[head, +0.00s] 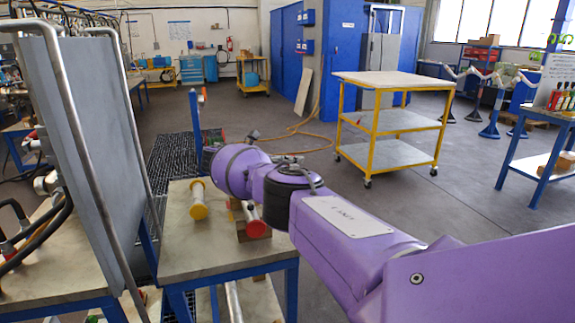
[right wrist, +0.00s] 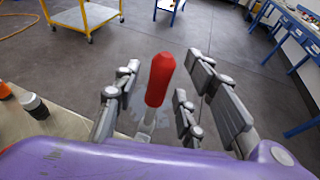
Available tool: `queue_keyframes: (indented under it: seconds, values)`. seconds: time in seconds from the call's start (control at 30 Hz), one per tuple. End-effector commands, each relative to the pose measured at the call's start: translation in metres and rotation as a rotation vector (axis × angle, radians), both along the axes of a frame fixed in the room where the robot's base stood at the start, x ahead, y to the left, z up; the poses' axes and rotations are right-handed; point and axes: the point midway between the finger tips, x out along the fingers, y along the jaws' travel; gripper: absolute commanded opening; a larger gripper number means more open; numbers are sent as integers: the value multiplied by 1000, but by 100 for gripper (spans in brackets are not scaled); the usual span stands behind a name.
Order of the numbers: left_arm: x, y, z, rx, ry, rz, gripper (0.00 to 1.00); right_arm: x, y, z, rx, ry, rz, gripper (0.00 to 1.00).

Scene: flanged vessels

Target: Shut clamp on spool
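A red handle (right wrist: 160,80) on a pale metal stem stands up between the fingers of my right gripper (right wrist: 158,92) in the right wrist view. The fingers are spread, with a gap to the handle on both sides. What the stem joins is hidden behind my purple wrist. In the head view, a pale cylinder with yellow ends (head: 198,198) stands on the small table. Beside it, a red-ended piece (head: 254,222) rests on a wooden block. My right arm reaches over this table and hides most of its gripper. I cannot clearly make out the spool or clamp. My left gripper is out of view.
The table (head: 225,258) has a pale top and blue legs. A grey upright panel with bent metal rails (head: 85,130) stands close on the left. A yellow shelf cart (head: 393,120) stands beyond, on open floor. A blue bench (head: 540,135) is at right.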

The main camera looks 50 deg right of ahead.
Motion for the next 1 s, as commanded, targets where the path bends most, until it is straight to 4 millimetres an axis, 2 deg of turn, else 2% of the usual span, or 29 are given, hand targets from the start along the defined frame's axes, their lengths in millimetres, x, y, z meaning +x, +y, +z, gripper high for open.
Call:
queue_keyframes:
  seconds: [0.23, 0.37, 0.8, 1.0]
  values:
    - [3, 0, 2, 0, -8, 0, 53, 0, 0, 1, 0, 0, 0, 38]
    - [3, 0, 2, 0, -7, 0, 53, 4, 10, 3, 0, -1, 2, 38]
    - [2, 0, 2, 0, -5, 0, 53, 27, 90, 28, 0, -2, 3, 38]
    - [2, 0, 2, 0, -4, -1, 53, 31, 108, 34, 1, -1, 1, 38]
